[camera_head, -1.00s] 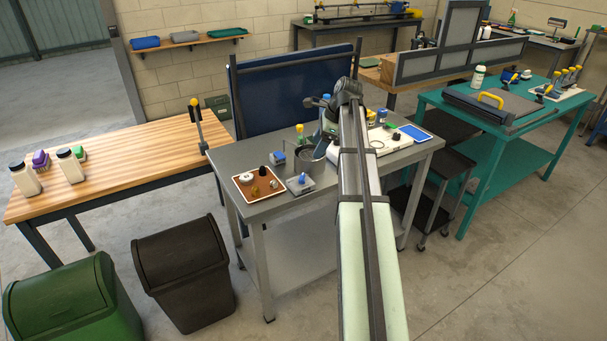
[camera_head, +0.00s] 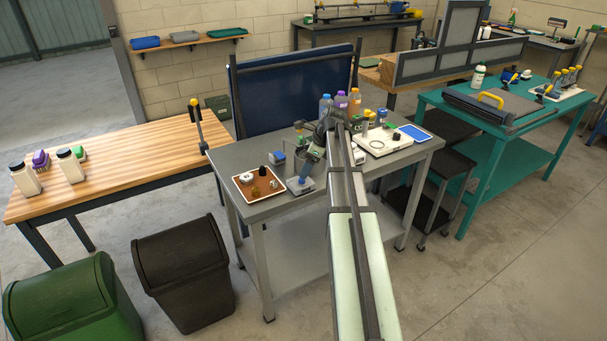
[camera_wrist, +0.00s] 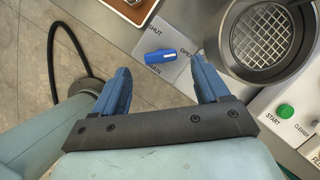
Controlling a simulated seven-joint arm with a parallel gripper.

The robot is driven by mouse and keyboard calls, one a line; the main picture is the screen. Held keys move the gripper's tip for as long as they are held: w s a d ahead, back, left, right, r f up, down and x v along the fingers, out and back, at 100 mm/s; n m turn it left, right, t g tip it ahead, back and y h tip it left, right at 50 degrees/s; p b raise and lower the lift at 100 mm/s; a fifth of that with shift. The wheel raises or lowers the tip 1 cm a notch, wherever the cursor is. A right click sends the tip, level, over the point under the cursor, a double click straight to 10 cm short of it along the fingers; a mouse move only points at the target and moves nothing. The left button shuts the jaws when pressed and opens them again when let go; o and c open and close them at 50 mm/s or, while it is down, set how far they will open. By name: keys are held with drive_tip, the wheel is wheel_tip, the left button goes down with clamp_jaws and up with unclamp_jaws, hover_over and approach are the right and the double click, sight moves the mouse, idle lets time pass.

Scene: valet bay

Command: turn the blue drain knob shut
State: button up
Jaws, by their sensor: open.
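The blue drain knob (camera_wrist: 165,57) lies on a grey plate (camera_wrist: 178,68) in the wrist view. The plate carries the words SHUT, OPEN and what reads as DRAIN. The knob's long axis runs nearly level across the picture, tilted slightly. My gripper (camera_wrist: 158,85) has its two blue fingers apart, with nothing between them. The knob shows beyond the gap between the fingertips. In the head view, the plate (camera_head: 300,186) stands at the front of the grey bench, and my gripper and wrist are over it, hiding most of the knob.
A round basin with a mesh strainer (camera_wrist: 262,40) stands right of the knob, close to my right finger. A panel with a green START button (camera_wrist: 285,111) is beside it. A brown tray (camera_head: 259,187) is left of the plate. Several bottles (camera_head: 341,100) stand behind.

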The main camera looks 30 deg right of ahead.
drive_tip(key=shift+x, duration=2.15)
drive_tip(key=c, duration=1.1)
